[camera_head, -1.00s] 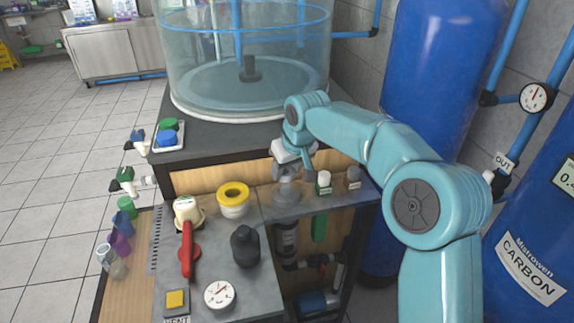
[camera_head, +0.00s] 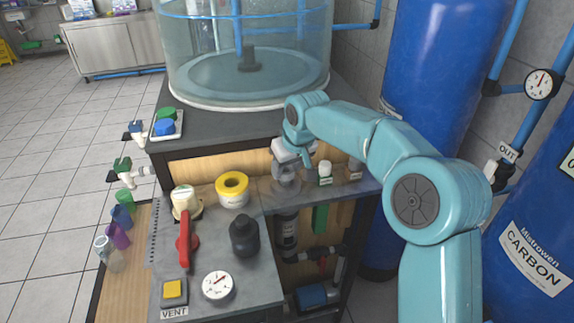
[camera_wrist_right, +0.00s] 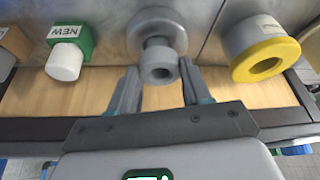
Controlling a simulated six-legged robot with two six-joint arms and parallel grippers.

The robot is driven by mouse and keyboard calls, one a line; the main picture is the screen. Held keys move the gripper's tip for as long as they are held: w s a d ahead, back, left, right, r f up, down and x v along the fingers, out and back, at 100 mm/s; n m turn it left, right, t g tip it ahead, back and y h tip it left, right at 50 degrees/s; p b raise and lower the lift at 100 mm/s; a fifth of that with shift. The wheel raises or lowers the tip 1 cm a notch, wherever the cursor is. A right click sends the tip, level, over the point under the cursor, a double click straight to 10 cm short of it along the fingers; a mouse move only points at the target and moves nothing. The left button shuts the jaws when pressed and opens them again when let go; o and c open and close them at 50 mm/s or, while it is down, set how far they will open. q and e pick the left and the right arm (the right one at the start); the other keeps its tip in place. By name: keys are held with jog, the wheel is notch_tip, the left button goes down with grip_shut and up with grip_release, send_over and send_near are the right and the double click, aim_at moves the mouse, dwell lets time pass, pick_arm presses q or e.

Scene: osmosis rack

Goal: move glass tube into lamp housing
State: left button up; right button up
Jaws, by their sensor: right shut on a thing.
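My right gripper (camera_wrist_right: 158,88) points down at the back shelf, its two fingers on either side of a hollow grey knob (camera_wrist_right: 160,66). The knob stands on a round grey fitting (camera_wrist_right: 157,30); the jaws are shut on the knob. The fitting also shows in the head view (camera_head: 286,186), under the gripper (camera_head: 291,160). A dark upright cylinder (camera_head: 287,230) hangs below the shelf under it. I cannot tell which part is the lamp housing, and no glass tube shows clearly. A green block marked NEW (camera_wrist_right: 81,36) with a white cap is beside the fitting. My left gripper is not in view.
A yellow-topped roll (camera_head: 232,190), a red-handled valve (camera_head: 186,245), a black bottle (camera_head: 244,237) and a gauge (camera_head: 218,286) crowd the bench. A small grey-capped holder (camera_head: 354,170) is at the shelf's right. A large clear tank (camera_head: 245,60) stands behind.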

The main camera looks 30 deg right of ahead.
jog(key=shift+f+b, duration=0.5)
jog(key=shift+f, duration=0.35)
jog(key=o, duration=1.3)
jog(key=shift+r, duration=0.1)
notch_tip(320, 180, up, 8)
jog(key=p, duration=0.7)
